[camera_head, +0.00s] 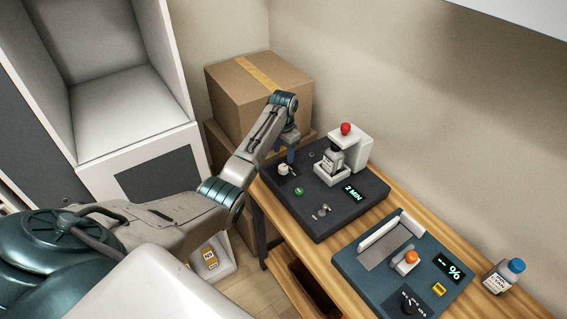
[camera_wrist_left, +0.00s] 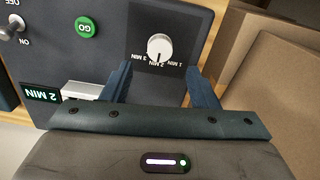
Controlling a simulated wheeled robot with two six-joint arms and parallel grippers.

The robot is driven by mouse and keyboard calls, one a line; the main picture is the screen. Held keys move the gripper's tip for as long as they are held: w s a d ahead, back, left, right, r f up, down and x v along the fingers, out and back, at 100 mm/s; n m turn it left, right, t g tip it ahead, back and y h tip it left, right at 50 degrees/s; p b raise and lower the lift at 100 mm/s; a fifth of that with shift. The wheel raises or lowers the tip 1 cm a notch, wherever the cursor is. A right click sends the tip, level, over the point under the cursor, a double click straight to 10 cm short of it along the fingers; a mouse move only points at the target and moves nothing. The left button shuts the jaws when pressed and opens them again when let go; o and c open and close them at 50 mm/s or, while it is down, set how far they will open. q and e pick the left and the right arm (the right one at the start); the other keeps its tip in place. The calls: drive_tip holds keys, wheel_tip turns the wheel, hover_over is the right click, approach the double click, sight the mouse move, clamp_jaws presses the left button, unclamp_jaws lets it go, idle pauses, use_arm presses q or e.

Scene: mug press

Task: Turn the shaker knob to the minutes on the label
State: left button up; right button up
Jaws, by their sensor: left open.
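The dark shaker unit (camera_head: 335,215) stands on the wooden bench, with a lit display (camera_head: 354,193) reading 2 MIN. Its round white knob (camera_head: 283,169) is at the unit's left end; in the left wrist view the knob (camera_wrist_left: 159,47) has 1, 2 and 3 MIN marks around it. A labelled bottle (camera_head: 333,158) sits in the white holder under a red ball; its label is too small to read. My left gripper (camera_head: 289,157) is open above the knob. In the wrist view its fingertips (camera_wrist_left: 160,73) straddle the knob's near side, not visibly touching it. My right gripper is out of view.
A green GO button (camera_wrist_left: 86,27) and an ON/OFF switch (camera_wrist_left: 12,28) are on the unit. A cardboard box (camera_head: 255,95) stands close behind my left wrist. A teal device (camera_head: 375,280) and a blue-capped bottle (camera_head: 504,275) are further right on the bench.

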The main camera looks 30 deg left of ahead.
sight(284, 167)
use_arm(q)
drive_tip(key=shift+r+b, duration=0.45)
drive_tip(key=shift+r, duration=1.75)
